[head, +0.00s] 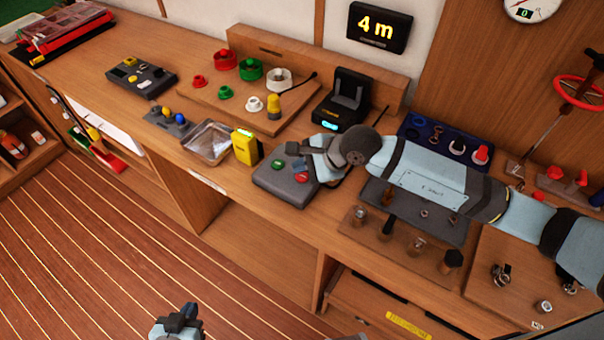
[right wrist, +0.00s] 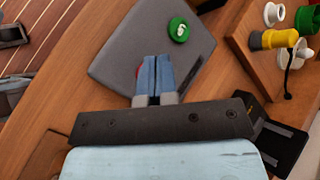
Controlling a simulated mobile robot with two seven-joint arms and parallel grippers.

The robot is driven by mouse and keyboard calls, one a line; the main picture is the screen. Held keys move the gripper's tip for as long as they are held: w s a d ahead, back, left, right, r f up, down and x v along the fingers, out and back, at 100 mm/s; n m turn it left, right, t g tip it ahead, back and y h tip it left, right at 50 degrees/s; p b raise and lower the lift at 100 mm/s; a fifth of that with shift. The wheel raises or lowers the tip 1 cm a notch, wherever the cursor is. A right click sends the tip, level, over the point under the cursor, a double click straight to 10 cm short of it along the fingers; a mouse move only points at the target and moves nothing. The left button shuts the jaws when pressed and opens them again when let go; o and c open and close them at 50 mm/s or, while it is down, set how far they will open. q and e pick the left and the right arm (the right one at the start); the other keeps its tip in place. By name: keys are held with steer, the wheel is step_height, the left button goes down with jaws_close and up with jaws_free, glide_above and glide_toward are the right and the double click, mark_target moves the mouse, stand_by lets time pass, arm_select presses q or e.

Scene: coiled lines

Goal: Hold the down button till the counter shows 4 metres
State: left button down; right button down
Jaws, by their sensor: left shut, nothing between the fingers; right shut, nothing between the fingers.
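The counter (head: 379,26) on the back wall reads "4 m" in yellow. A grey control box (head: 284,189) on the bench has a green button (head: 278,164) and a red button (head: 301,177). My right gripper (head: 304,164) is over the box, its fingers shut and empty. In the right wrist view its fingertips (right wrist: 155,58) are beside the red button (right wrist: 139,71) and partly hide it; contact cannot be told. The green button (right wrist: 179,30) is clear of the fingers and bears a pale mark. My left gripper (head: 178,322) is low over the floor, shut and empty.
A yellow device (head: 246,147) and a clear tray (head: 208,142) stand left of the box. A black unit (head: 342,100) stands behind it. A board with coloured spools (head: 250,69) lies at the back. Jars (head: 417,246) stand on the right.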

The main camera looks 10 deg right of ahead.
mark_target(302, 178)
steer(key=shift+r+p, duration=1.05)
steer(key=shift+r, duration=1.4)
